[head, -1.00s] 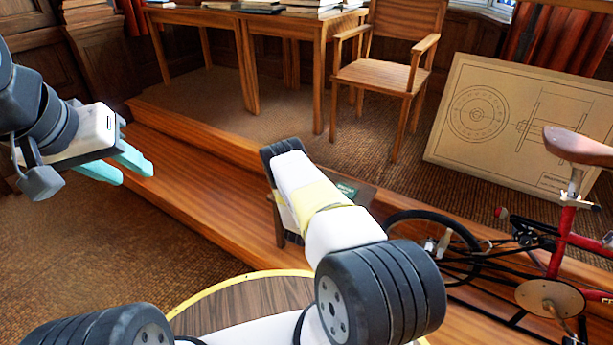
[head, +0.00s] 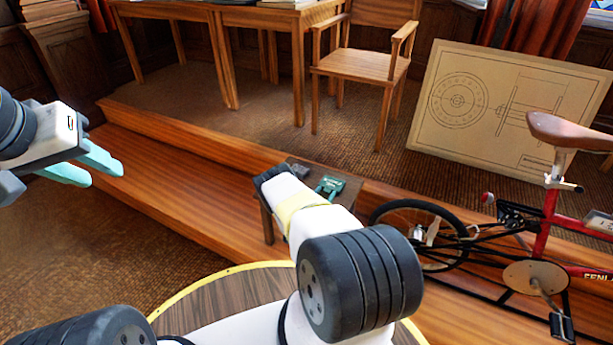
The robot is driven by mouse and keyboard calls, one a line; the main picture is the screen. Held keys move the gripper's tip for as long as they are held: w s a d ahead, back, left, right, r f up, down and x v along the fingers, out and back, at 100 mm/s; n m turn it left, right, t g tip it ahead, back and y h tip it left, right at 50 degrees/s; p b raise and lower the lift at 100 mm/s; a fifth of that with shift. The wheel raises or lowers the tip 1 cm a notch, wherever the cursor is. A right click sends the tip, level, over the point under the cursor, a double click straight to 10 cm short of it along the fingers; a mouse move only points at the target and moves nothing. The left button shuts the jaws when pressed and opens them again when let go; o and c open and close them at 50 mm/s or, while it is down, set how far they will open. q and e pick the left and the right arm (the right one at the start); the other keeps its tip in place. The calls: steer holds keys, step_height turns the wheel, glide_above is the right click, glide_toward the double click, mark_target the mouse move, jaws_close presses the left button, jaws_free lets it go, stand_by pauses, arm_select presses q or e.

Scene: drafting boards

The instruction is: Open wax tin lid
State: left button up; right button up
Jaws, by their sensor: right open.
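My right gripper (head: 330,186) shows as small teal fingers over the small dark wooden table (head: 297,162), just beyond my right forearm. It is open. A dark green patch shows at the fingers, but I cannot make out the wax tin or its lid clearly there; the fingers and my arm hide part of the tabletop. My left gripper (head: 97,167) is at the left side, with its two teal fingers apart and nothing between them. It is well away from the small table.
A red bicycle (head: 541,240) stands to the right of the small table. A large drawing board (head: 425,120) leans behind it. A wooden step (head: 160,163) runs behind the table. A chair (head: 364,67) and desks (head: 222,14) stand beyond. The floor at left is clear.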

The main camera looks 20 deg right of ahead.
jaws_close()
stand_by(1.4)
